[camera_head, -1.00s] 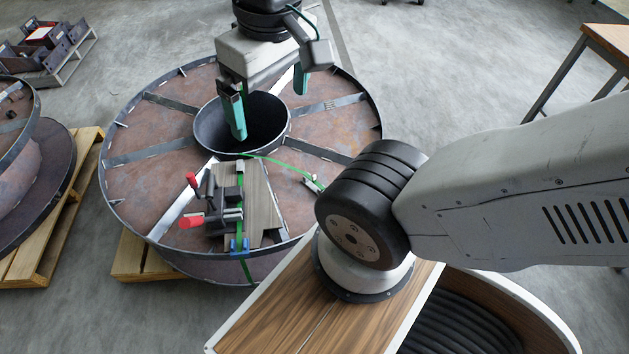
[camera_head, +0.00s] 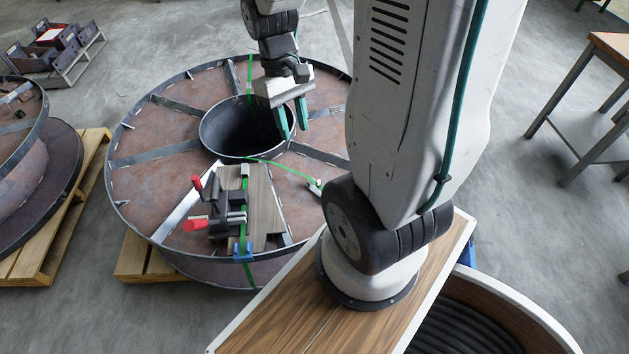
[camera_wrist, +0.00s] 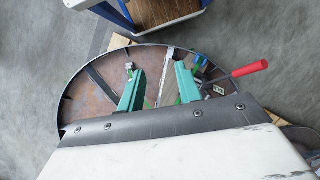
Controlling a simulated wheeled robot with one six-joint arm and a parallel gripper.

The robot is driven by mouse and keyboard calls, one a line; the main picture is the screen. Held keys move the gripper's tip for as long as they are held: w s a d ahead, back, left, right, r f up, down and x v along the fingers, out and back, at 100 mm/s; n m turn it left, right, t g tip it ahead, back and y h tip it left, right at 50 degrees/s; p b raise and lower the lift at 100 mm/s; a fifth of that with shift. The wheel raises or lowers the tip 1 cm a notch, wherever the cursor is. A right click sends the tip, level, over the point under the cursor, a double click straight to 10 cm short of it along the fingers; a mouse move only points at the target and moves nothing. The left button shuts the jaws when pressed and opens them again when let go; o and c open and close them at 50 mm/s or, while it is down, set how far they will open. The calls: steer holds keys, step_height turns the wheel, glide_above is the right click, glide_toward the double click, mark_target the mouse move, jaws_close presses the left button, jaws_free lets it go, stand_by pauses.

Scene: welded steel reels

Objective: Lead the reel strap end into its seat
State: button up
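The large steel reel (camera_head: 150,185) lies flat with an open round hub (camera_head: 205,140). A green strap (camera_head: 285,168) curves from the strapping tool over the reel face. Its free end (camera_head: 315,185) has a pale tip and sits right of the hub. The tool (camera_head: 225,205), with red handles, stands on a wooden board (camera_head: 265,205). My gripper (camera_head: 292,119) is open and empty, above the hub's right edge. In the wrist view, my gripper (camera_wrist: 157,72) shows two teal fingers spread apart, with a red handle (camera_wrist: 250,68) to the right. I cannot make out the seat.
A blue clip (camera_head: 242,252) holds the strap at the reel's front rim. The reel rests on a wooden pallet (camera_head: 145,260). Another reel (camera_head: 50,180) stands at the left. A table (camera_head: 610,45) stands at the right. Bare floor lies between the pallets.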

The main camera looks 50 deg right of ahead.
steer(key=w+d+f+n+y, duration=0.1)
steer(key=d+f+n, duration=0.15)
steer(key=f, duration=0.35)
steer(key=w+d+f+n, duration=0.1)
steer(key=d+f, duration=0.3)
steer(key=f, duration=0.3)
steer(key=n+t+h, duration=0.2)
steer(key=n+t, duration=0.1)
steer(key=n, duration=1.1)
glide_above(319, 181)
step_height(319, 181, down, 20)
steer(key=f, duration=0.7)
steer(key=shift+w+f, duration=0.2)
steer(key=shift+f, duration=0.2)
jaws_close()
